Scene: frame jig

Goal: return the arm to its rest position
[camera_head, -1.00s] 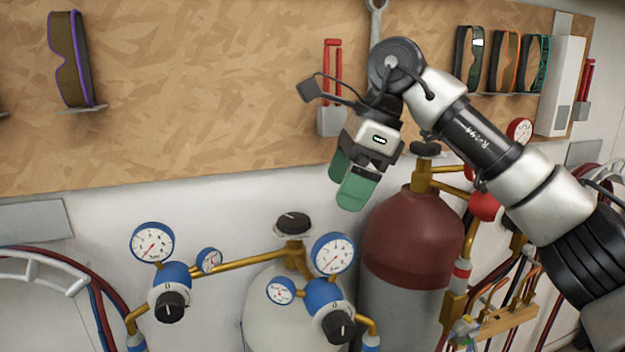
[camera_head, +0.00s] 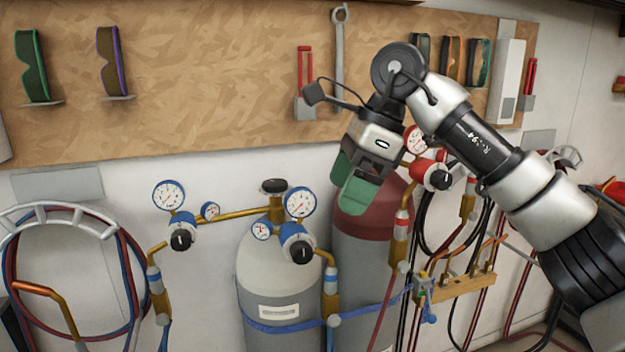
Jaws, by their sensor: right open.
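My right arm comes in from the right edge, with its elbow high and the wrist bent down. Its gripper (camera_head: 354,186) with green fingertips points downward. It is open, and nothing shows between the fingers. It appears in front of the dark red top of a gas cylinder (camera_head: 372,222); I cannot tell the exact gap. My left arm and gripper are not in view.
A grey cylinder (camera_head: 270,275) with blue-rimmed gauges stands left of the red-topped one. A pegboard (camera_head: 210,90) behind holds goggles and tools, including a wrench (camera_head: 340,60). Hoses hang on a rack (camera_head: 60,222) at left. A wooden torch holder (camera_head: 465,284) is at lower right.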

